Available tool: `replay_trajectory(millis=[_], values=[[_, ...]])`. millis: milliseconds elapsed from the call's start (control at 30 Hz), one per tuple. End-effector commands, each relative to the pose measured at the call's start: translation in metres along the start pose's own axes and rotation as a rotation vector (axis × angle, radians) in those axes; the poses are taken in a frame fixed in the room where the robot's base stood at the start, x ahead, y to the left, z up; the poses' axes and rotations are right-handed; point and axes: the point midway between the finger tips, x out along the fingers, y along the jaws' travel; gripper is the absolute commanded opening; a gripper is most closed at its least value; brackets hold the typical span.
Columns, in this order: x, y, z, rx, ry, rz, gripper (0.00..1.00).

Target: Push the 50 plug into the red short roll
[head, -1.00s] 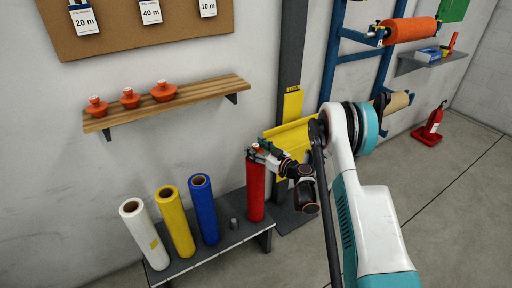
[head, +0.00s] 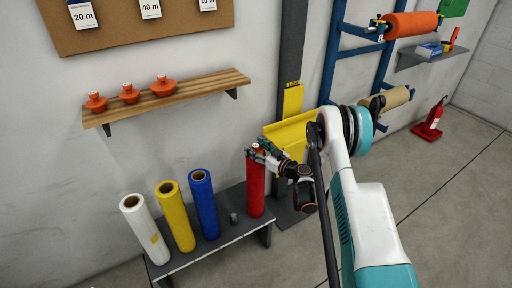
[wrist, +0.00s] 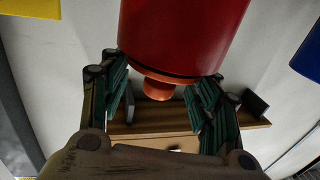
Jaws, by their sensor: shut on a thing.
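The red short roll (head: 256,190) stands upright on the grey bench, at its right end. My gripper (head: 260,153) is at the roll's top end. In the wrist view, the roll (wrist: 183,35) hangs from the top of the picture, with a dark line near its end. The orange knob of the 50 plug (wrist: 158,90) sticks out from that end, in line with the roll. My gripper's teal fingers (wrist: 160,92) stand on both sides, shut at the plug's wide rim. The exact contact, and how deep the plug sits, are hidden.
White (head: 145,228), yellow (head: 175,215) and blue (head: 204,205) rolls stand left on the bench (head: 185,266). A small grey piece (head: 234,218) lies beside the red roll. Three orange plugs (head: 130,94) sit on the wooden shelf (head: 205,86). A yellow holder (head: 290,133) is close behind my gripper.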

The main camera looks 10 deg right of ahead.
Motion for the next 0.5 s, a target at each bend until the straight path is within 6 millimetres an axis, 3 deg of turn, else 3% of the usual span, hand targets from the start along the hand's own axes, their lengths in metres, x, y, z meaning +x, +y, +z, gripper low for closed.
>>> replay_trajectory(millis=[67, 100, 167, 500], values=[[0.0000, 0.0000, 0.0024, 0.000, 0.000, 0.000, 0.33], [0.0000, 0.0000, 0.0021, 0.000, 0.000, 0.000, 0.63], [0.0000, 0.0000, 0.0020, 0.000, 0.000, 0.000, 0.77], [0.0000, 0.0000, 0.0020, 0.000, 0.000, 0.000, 0.80]])
